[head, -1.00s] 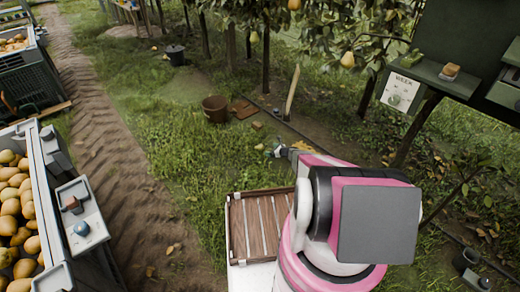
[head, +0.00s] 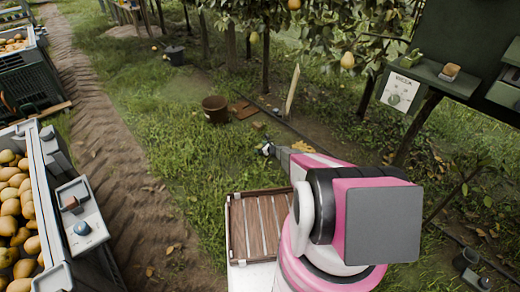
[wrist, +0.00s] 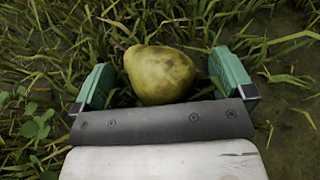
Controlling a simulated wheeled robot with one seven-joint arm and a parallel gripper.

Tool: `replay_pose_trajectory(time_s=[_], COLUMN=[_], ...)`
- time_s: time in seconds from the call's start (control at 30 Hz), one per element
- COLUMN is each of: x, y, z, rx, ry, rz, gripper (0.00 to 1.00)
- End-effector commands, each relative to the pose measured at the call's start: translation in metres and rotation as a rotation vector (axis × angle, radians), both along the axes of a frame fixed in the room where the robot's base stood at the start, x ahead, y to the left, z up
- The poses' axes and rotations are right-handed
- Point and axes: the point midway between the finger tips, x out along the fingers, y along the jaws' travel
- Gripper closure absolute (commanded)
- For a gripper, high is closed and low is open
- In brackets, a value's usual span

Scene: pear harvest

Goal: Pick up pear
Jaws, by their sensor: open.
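A green-yellow pear (wrist: 160,74) lies in the grass in the wrist view. It sits between the two teal fingers of my gripper (wrist: 163,88), which is open. There is a gap between the pear and the right finger, and a smaller one at the left. The lower edge of the pear is hidden behind the dark plate of my gripper. In the head view my gripper (head: 267,149) is low over the grass, and the pear cannot be made out there.
A slatted wooden crate (head: 233,236) stands near my base. A brown bucket (head: 215,110) stands in the grass beyond my gripper. A large bin (head: 52,205) full of pears is at the left. A green board with shelves (head: 450,60) stands at the right. Pears hang on the trees.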

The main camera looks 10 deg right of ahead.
Motion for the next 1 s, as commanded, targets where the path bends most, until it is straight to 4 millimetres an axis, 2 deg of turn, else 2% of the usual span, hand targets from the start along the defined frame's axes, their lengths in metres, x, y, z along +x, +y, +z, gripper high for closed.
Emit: replay_pose_trajectory(time_s=[0.17,0.33,0.77,0.87,1.0], x=[0.000,0.000,-0.001,-0.001,-0.002], y=[0.000,0.000,0.000,0.000,0.000], z=[0.000,0.000,0.006,0.014,0.035], rx=[0.000,0.000,-0.001,-0.001,-0.001], ry=[0.000,0.000,-0.001,-0.001,-0.002], rz=[0.000,0.000,0.000,0.001,0.001], gripper=[0.01,0.53,0.54,0.54,0.54])
